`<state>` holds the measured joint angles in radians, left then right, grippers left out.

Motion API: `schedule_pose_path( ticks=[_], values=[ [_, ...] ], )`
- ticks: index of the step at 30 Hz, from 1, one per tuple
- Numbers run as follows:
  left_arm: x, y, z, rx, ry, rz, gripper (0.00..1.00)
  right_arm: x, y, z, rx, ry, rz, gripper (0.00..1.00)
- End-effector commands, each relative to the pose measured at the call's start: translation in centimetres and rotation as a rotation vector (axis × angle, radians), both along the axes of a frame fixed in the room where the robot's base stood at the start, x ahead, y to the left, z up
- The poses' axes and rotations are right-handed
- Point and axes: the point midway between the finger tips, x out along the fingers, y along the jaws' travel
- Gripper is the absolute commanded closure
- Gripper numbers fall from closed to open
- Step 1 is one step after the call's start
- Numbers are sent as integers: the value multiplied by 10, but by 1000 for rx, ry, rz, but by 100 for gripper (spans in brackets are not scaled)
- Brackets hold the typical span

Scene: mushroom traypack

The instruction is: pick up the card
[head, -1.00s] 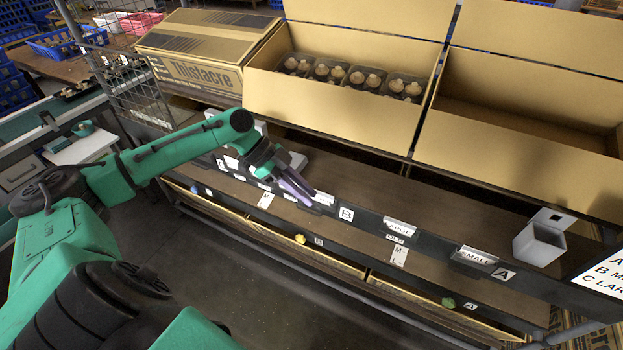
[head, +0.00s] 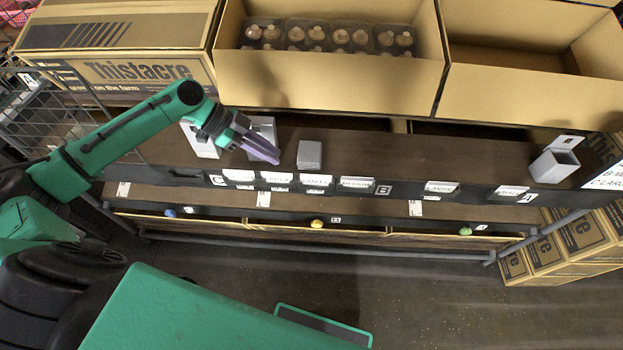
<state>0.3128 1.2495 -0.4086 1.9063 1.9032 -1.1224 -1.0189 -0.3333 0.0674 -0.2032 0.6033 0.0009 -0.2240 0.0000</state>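Several white label cards stand along the dark front rail of the shelf, among them a card (head: 238,175) right of the letter C, another (head: 277,177), a third (head: 316,180) and a "MEDIUM" card (head: 356,182). A "LARGE" card (head: 440,187) and a "SMALL" card (head: 511,191) are farther right. I cannot tell which one is the task's card. My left gripper (head: 268,153) has purple fingers and is over the shelf, behind and above the left cards, apart from them. The gap between its fingers is unclear, and no card shows in it. My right gripper is not in view.
Grey holders stand on the shelf: one (head: 309,155) just right of my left gripper, another (head: 263,128) behind it, one (head: 556,164) at the far right. Above are a closed carton (head: 110,45), an open carton (head: 330,80) of mushroom trays and an empty open carton (head: 530,85).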

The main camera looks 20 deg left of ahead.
Motion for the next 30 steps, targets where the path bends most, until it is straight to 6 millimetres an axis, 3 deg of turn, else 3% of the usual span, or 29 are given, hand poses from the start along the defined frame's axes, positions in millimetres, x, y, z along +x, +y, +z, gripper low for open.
schedule_pose_path(
  ticks=[4,9,17,24,26,30],
  values=[
    [8,-30,-23,-6,0,-3,80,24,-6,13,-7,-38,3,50],
    [12,-45,-42,-3,0,-1,80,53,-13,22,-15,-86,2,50],
    [23,-77,-73,-2,0,-1,80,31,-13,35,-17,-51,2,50],
    [23,-79,-79,0,-1,1,80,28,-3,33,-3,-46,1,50],
    [23,-79,-79,0,0,0,100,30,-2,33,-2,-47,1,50],
    [23,-78,-79,0,0,0,100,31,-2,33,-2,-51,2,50]
  ],
)
